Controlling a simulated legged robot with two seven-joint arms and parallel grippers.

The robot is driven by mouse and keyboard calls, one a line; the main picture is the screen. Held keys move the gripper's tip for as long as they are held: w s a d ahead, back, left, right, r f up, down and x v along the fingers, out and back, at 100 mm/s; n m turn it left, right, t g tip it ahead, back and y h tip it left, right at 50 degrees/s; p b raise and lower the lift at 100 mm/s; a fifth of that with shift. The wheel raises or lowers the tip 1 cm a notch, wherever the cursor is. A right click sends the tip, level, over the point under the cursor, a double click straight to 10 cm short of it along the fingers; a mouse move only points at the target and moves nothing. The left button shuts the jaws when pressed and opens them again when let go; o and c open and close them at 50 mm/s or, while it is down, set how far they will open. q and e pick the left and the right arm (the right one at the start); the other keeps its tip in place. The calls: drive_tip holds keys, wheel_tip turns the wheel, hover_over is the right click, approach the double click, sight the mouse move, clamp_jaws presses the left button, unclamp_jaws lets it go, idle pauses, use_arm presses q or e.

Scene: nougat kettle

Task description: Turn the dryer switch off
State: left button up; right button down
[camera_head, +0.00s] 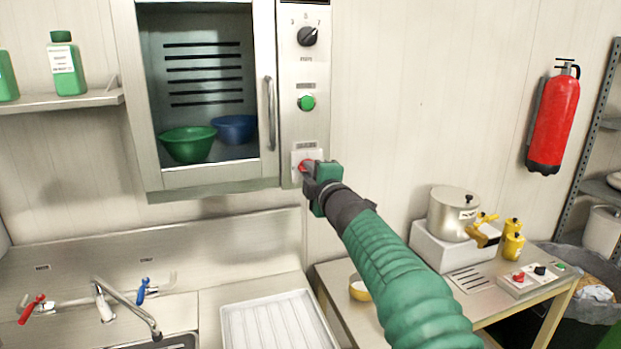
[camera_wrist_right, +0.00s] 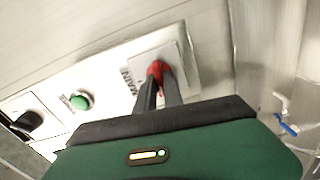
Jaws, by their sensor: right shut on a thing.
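The dryer (camera_head: 219,183) is a metal wall cabinet with a glass door, and a control panel (camera_head: 291,72) runs down its right side. The red switch (camera_head: 305,166) sits on a pale plate at the panel's bottom. My right gripper (camera_head: 313,172) reaches it from the lower right and partly hides it. In the right wrist view, the fingers of my right gripper (camera_wrist_right: 158,88) are shut on the red switch (camera_wrist_right: 158,69), whose tip shows between and beyond them. Which way the switch is set cannot be told. My left gripper is not in view.
A green button (camera_head: 306,102) and a black knob (camera_head: 307,36) are higher on the panel. Green and blue bowls stand inside the dryer. A sink with a tap (camera_head: 124,306) and a white tray (camera_head: 278,322) are below. A side table holds a metal pot (camera_head: 452,214).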

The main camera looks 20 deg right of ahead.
drive_tip(key=shift+a+f+n, duration=0.1)
drive_tip(key=shift+f+n, duration=0.15)
drive_tip(key=shift+n, duration=0.35)
drive_tip(key=c, duration=1.5)
unclamp_jaws()
drive_tip(key=shift+o, duration=0.2)
drive_tip(key=shift+w, duration=0.1)
drive_tip(key=shift+r, duration=0.1)
drive_tip(key=s+b, duration=0.6)
drive_tip(key=s, duration=1)
drive_tip(key=shift+s+d, duration=0.25)
drive_tip(key=shift+s, duration=0.15)
